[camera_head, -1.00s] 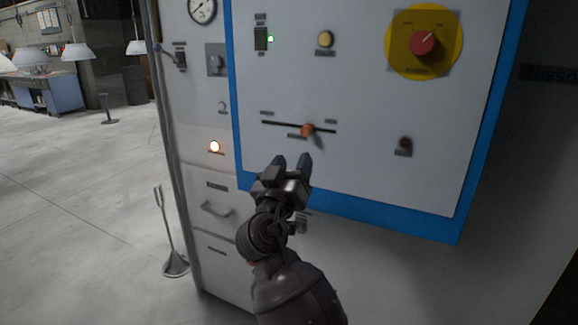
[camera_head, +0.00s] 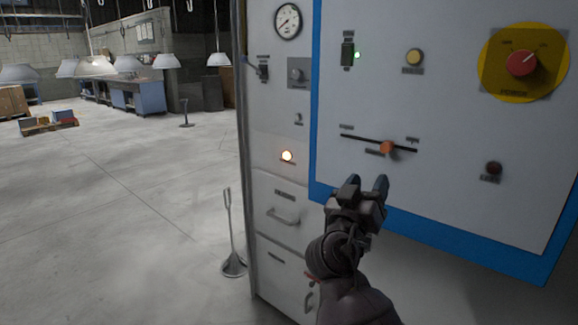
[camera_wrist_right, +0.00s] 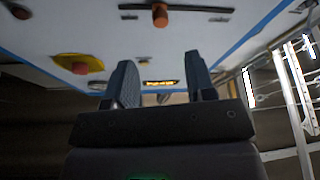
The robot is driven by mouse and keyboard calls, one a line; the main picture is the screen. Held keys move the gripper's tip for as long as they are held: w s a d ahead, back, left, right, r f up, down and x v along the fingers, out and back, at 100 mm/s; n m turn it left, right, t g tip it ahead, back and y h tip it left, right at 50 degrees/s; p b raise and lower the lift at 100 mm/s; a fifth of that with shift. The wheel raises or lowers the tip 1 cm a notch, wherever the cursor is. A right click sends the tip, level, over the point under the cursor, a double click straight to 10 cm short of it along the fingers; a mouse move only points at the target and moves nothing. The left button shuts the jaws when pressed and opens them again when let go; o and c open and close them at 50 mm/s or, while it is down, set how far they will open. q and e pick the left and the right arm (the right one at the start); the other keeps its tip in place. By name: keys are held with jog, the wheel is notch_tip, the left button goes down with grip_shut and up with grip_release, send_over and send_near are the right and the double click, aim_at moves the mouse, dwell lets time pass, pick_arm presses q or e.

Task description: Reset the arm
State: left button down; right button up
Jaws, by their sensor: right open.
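My right gripper (camera_head: 367,186) is in front of the lower part of a white control panel with a blue border (camera_head: 330,198). Its two fingers are apart with nothing between them. It is just below an orange slider knob (camera_head: 387,148) on a dark horizontal slot and looks apart from it. In the right wrist view the open fingers (camera_wrist_right: 160,82) point toward the panel, and the orange knob (camera_wrist_right: 160,15) shows beyond them at the top. My left gripper is not in view.
The panel carries a red knob on a yellow disc (camera_head: 522,63), a yellow button (camera_head: 414,57), a green light (camera_head: 357,55) and a dark red button (camera_head: 493,168). A grey cabinet (camera_head: 281,240) with a lit lamp (camera_head: 287,156) stands left. A stand (camera_head: 232,262) is on the open floor.

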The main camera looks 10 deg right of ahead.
jog(key=w+a+f+n+t+y, duration=0.3)
jog(key=a+f+n+t+y, duration=0.15)
jog(key=n+y, duration=0.35)
jog(key=s+f+n+g+y, duration=0.1)
jog(key=s+f+y, duration=0.1)
jog(key=f+y, duration=0.35)
jog(key=s+f+g+y, duration=0.2)
jog(key=s+f, duration=0.1)
jog(key=f, duration=0.6)
jog(key=s+d+f+m+g, duration=0.1)
jog(key=s+d+f+g, duration=0.2)
jog(key=s+f, duration=0.9)
jog(key=s+d+f+m+g, duration=0.1)
jog(key=s+d+f+g, duration=0.2)
jog(key=s+f, duration=0.9)
jog(key=s, duration=0.3)
dwell(0.6)
